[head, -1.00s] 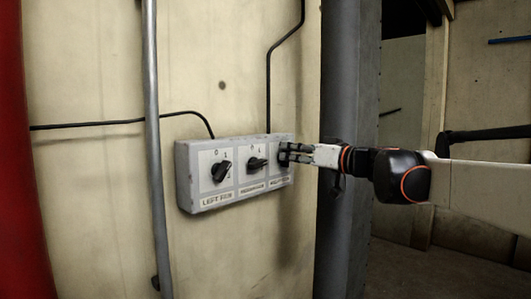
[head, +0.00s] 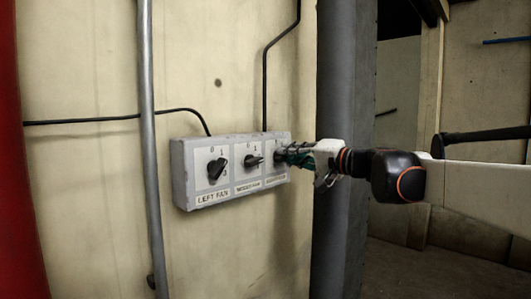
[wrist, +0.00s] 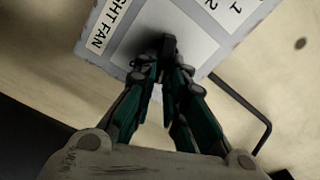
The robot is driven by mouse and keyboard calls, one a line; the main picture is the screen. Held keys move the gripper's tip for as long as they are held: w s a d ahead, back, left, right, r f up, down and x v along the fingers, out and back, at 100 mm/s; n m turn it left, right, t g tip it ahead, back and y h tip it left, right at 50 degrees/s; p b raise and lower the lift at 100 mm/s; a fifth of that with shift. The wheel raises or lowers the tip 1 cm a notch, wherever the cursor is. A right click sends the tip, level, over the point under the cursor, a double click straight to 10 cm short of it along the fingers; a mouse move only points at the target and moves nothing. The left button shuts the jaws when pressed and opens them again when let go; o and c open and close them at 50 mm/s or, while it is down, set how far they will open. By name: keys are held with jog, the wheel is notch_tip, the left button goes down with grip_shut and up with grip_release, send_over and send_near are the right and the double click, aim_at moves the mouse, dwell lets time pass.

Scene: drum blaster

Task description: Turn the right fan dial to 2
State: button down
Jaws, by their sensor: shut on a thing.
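A grey control box (head: 184,172) is fixed on the wall, with three dial plates side by side. The left fan dial (head: 217,169) and the middle dial (head: 254,160) show clearly in the head view. The right fan dial is at the box's right end, mostly hidden by my gripper (head: 283,155). In the wrist view the dial's dark knob (wrist: 168,46) shows between the fingertips of my gripper (wrist: 166,68), which is shut on it. The "RIGHT FAN" label (wrist: 106,26) and the numbers 1 and 2 (wrist: 224,7) are visible beside it. The knob's exact pointing is hard to read.
A grey vertical pipe (head: 150,120) runs left of the box. A thick dark post (head: 344,100) stands just right of the box, beside my gripper. Black cables (head: 266,85) run along the wall. A red column (head: 20,180) is at the far left.

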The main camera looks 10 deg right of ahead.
jog(key=shift+f+m, duration=0.15)
jog(key=shift+m, duration=1.05)
jog(key=c, duration=1.6)
grip_release()
jog(key=shift+w, duration=0.1)
jog(key=shift+c, duration=0.2)
notch_tip(320, 180, up, 10)
jog(key=shift+a, duration=0.15)
